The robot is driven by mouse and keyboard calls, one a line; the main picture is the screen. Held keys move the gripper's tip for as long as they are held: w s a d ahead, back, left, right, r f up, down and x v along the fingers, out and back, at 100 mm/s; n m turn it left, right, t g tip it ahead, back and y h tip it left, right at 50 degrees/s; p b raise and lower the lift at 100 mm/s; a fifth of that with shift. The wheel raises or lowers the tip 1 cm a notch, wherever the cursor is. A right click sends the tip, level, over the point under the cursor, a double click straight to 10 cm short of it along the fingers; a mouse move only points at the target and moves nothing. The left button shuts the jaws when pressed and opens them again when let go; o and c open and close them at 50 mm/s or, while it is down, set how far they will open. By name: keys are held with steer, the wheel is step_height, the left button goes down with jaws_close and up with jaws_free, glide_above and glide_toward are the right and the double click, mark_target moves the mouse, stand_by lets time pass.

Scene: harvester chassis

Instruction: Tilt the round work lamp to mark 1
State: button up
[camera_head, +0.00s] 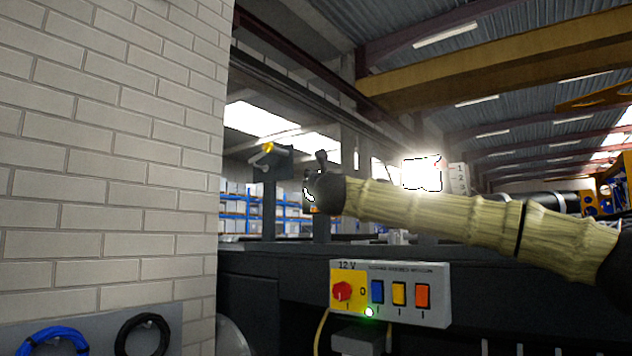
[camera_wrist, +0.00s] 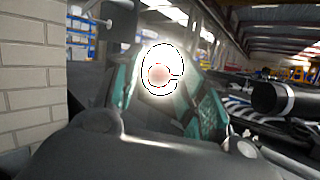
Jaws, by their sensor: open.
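A lit round lamp (camera_wrist: 160,70) glows straight ahead in the wrist view, between the two teal fingers of my gripper (camera_wrist: 165,95). The gripper is open, and I cannot tell whether a finger touches the lamp. Glare hides the lamp's rim and its tilt. In the head view my gripper (camera_head: 322,185) is a dark shape at the left end of my yellow-sleeved arm. A small bright arc shows at its left side; the rest of the round lamp cannot be made out there. No mark for this lamp is readable in either view.
A glaring rectangular lamp (camera_head: 422,174) stands behind my arm, beside a white plate (camera_head: 459,178) with numbers. A 12 V switch panel (camera_head: 390,293) is mounted below. A dark post (camera_head: 269,190) with a yellow piece stands left of my gripper. A brick wall (camera_head: 110,150) closes the left.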

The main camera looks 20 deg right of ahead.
steer(key=shift+d+f, duration=0.1)
steer(key=shift+d, duration=0.1)
steer(key=shift+a, duration=0.4)
steer(key=shift+s+a+f, duration=0.1)
steer(key=shift+s+f, duration=0.05)
steer(key=shift+s, duration=0.1)
steer(key=d+v, duration=0.1)
steer(key=v, duration=1)
steer(key=shift+s, duration=0.3)
